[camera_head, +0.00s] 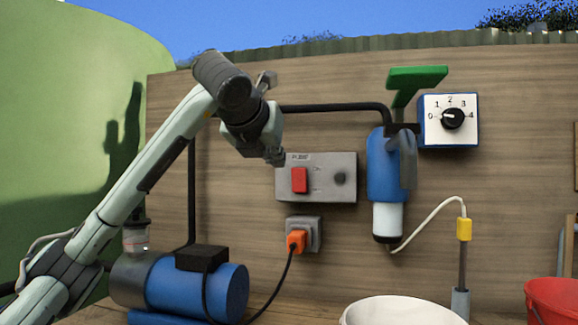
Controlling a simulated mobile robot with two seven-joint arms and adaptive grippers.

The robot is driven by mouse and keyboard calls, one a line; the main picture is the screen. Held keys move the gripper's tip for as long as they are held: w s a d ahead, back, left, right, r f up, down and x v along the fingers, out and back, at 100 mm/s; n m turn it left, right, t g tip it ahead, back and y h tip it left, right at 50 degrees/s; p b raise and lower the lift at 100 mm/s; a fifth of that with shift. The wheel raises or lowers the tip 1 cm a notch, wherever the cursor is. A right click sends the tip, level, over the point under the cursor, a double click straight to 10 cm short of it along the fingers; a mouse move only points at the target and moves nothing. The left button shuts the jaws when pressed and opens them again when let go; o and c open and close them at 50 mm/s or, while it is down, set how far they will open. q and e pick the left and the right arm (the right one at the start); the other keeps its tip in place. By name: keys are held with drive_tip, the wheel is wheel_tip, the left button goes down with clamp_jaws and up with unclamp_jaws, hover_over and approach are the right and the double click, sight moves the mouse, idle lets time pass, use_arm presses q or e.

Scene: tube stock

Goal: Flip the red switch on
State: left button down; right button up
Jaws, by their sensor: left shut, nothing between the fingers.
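The red switch (300,180) is a red rocker on the left part of a grey switch box (330,194) fixed to the wooden wall. I cannot tell from the picture which way the rocker is set. My left gripper (275,158) is shut and empty. Its tips are just above and left of the red switch in the picture, near the box's upper left corner. I cannot tell whether they touch the box. My right gripper is not in view.
An orange plug (296,241) sits in a socket below the box. A blue pump (198,287) stands at lower left. To the right are a blue filter with a green handle (416,78), a dial (449,120), a white bowl (403,312) and a red bucket (552,300).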

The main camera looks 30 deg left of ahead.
use_arm(q)
approach(292, 172)
wheel_tip(292, 172, down, 3)
drive_tip(key=w, duration=0.2)
drive_tip(key=w+p, duration=0.1)
drive_tip(key=w+a, duration=0.1)
drive_tip(key=w, duration=0.1)
drive_tip(key=shift+r+p, duration=0.35)
drive_tip(key=shift+r, duration=0.05)
drive_tip(key=shift+w+a, duration=0.2)
drive_tip(key=shift+w, duration=0.15)
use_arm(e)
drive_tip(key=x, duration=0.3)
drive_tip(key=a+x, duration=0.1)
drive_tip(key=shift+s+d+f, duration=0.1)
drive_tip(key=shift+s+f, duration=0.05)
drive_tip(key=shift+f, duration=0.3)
